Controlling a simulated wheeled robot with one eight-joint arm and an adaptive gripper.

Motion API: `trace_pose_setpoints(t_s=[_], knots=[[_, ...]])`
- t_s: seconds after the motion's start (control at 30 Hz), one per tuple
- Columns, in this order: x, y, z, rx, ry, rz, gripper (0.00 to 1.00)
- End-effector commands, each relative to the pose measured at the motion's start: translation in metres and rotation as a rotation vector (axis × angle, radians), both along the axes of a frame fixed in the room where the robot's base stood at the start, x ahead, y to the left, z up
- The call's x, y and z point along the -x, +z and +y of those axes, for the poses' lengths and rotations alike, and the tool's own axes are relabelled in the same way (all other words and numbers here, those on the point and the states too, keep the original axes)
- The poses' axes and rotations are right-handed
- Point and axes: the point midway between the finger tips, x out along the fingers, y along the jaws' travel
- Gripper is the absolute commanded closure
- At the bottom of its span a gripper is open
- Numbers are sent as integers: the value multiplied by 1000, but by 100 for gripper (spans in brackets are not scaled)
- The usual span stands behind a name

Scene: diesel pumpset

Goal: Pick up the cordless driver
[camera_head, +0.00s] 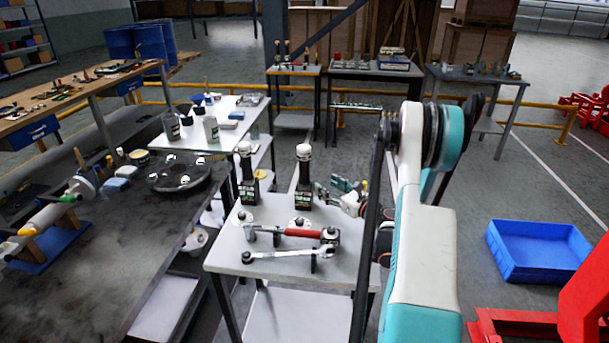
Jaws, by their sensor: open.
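I cannot single out the cordless driver with certainty. Two upright black tools with pale round tops and green-marked bases stand at the back of the small grey table (225,258): a left one (248,176) and a right one (303,178). Either could be a driver standing on its base. My arm rises at the right of the picture.
A red-handled tool (295,233) and a wrench (288,254) lie at the front of the grey table. A dark workbench (100,270) stands at left. A blue crate (538,250) is on the floor at right, near a red frame (585,310).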

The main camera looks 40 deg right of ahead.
Motion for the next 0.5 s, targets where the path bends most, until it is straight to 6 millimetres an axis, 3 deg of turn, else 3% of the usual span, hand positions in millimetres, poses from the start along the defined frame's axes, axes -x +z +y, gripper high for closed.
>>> trace_pose_setpoints(t_s=[0.2, 0.5], knots=[[-43, -1, 3, -2, 2, -1, 44], [-66, 0, 3, -3, 0, -2, 44]])
